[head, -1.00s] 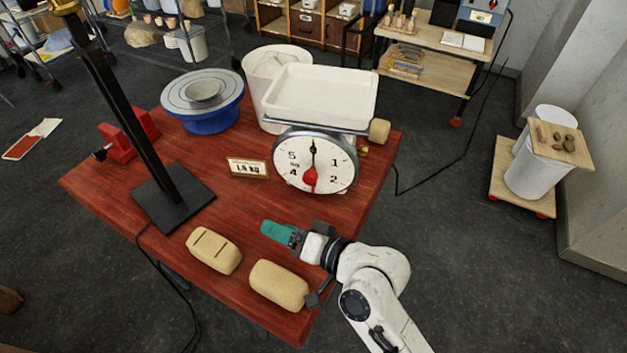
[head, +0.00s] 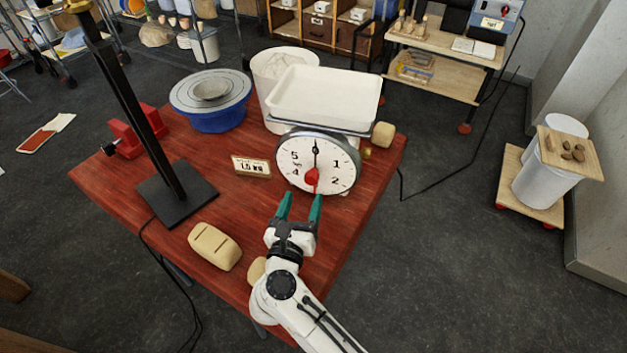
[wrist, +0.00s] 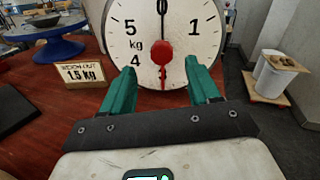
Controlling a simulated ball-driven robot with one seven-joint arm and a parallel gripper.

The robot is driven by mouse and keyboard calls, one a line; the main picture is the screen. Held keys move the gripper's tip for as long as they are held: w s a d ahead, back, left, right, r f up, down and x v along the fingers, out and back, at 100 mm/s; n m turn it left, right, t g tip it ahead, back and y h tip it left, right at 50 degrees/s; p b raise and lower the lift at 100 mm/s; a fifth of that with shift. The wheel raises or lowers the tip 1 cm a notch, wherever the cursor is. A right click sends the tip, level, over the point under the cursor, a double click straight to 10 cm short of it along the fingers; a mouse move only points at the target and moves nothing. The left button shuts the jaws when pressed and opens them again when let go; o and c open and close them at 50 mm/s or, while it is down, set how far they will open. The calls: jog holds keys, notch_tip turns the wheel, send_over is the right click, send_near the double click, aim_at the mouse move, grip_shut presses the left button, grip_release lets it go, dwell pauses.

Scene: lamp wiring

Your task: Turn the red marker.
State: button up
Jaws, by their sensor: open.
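The red marker (head: 312,177) is on the white dial of the kitchen-type scale (head: 327,161). Its round knob sits at the dial's centre and its tip points down near the 3. In the wrist view the red marker (wrist: 162,53) shows straight ahead between my fingers. The black needle points up at 0. My gripper (head: 301,201) is open and empty, with its teal fingers in front of the lower dial. In the wrist view my gripper (wrist: 162,80) has one finger either side of the marker's tip, apart from it. A small sign (wrist: 82,73) reads 1.5 kg.
The scale carries a white tray (head: 326,92). A black stand (head: 178,195) and a clay block (head: 215,246) are on the red table, left of my arm. Another block (head: 257,271) is partly hidden by my arm. A blue turntable (head: 211,120) stands at the back left.

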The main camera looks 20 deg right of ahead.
aim_at(310, 182)
jog(key=x, duration=0.2)
jog(key=p+x, duration=0.1)
jog(key=x, duration=0.4)
jog(key=shift+w+d+f, duration=0.1)
jog(key=shift+d+f, duration=0.1)
jog(key=shift+f, duration=0.1)
jog(key=shift+c, duration=0.2)
grip_shut()
